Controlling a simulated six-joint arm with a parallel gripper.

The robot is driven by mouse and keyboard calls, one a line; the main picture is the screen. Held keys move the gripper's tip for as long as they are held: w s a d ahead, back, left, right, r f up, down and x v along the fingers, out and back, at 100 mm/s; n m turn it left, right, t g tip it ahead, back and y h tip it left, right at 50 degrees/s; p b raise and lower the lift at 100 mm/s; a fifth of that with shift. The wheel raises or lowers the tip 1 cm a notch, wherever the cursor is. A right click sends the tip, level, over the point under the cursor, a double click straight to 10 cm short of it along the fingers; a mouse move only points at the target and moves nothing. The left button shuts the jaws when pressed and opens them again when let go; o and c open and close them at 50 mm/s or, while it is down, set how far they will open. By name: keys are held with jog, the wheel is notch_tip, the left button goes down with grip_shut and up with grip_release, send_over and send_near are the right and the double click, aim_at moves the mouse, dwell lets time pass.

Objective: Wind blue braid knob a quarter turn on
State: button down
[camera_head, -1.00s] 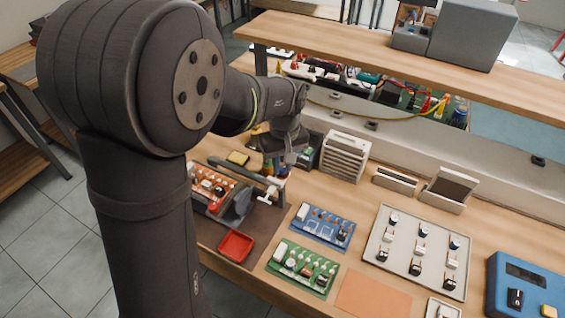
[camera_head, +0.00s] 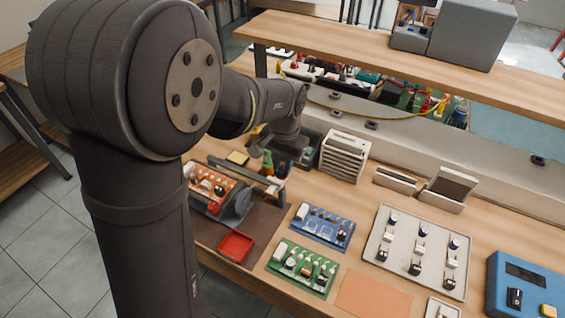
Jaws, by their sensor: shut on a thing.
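My gripper (camera_head: 268,152) is low over the back left of the workbench, below my wrist. It is small and partly hidden. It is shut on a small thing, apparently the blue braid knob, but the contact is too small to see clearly. Blue (camera_head: 284,168) and green (camera_head: 267,164) parts show right at and below the fingers. They stand behind a grey holder (camera_head: 237,208) that carries an orange-red circuit board (camera_head: 210,186). I cannot tell how far the knob is turned.
A red tray (camera_head: 236,246) lies in front of the holder. A blue board (camera_head: 322,226) and a green board (camera_head: 302,268) lie to the right. A white slotted rack (camera_head: 344,156) stands close right of my gripper. A grey parts tray (camera_head: 418,250) is further right.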

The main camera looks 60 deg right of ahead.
jog(key=shift+m, duration=0.9)
jog(key=c, duration=1.5)
grip_release()
jog(key=shift+c, duration=0.2)
jog(key=shift+r, duration=0.1)
notch_tip(320, 180, up, 17)
jog(key=shift+s+r, duration=0.15)
jog(key=shift+s, duration=0.25)
jog(key=shift+a, duration=0.1)
jog(key=f, duration=1.7)
jog(key=shift+w+f, duration=0.25)
jog(key=shift+w, duration=0.15)
